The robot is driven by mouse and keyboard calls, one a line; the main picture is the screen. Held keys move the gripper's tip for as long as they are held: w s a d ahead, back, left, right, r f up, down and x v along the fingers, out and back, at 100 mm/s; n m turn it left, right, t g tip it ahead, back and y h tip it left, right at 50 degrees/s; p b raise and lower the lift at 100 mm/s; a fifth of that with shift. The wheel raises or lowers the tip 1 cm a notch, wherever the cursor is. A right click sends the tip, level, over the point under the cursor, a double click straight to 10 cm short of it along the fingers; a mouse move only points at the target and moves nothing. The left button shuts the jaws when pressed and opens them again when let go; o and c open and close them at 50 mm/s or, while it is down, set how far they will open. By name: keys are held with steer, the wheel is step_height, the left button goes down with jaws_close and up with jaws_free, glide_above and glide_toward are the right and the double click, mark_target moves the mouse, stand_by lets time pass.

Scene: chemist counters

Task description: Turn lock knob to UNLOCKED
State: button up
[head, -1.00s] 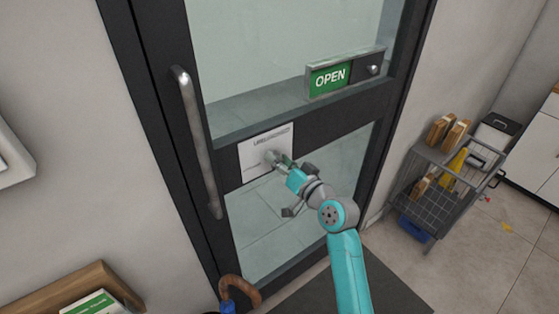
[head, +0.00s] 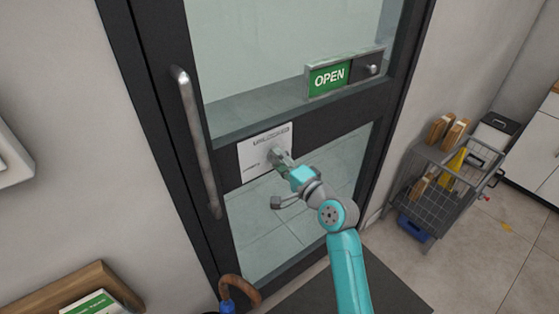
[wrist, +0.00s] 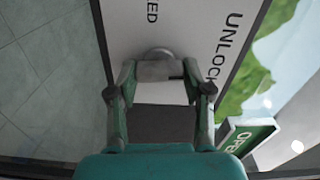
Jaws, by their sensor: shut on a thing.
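The lock plate (head: 252,160) is a white panel with dark lettering on the door's dark middle rail. Its grey knob (head: 273,154) sticks out near the middle, partly hidden by my fingers. My gripper (head: 279,157) reaches the knob from the lower right and is shut on it. In the wrist view the knob (wrist: 158,53) sits between the two fingertips of my gripper (wrist: 158,71). The word UNLOCKED runs sideways to the right of the knob, partly covered by a finger. Another word ending in ED shows above. The knob's exact pointing direction is hard to tell.
A long metal door handle (head: 194,140) is left of the plate. A green OPEN sign (head: 329,78) sits above right; it also shows in the wrist view (wrist: 246,137). A wire cart (head: 432,190) with boxes stands right of the door. A wooden shelf (head: 75,285) is at lower left.

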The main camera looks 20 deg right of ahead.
steer(key=shift+m, duration=0.6)
steer(key=o, duration=1.2)
steer(key=shift+c, duration=0.2)
steer(key=v, duration=1.2)
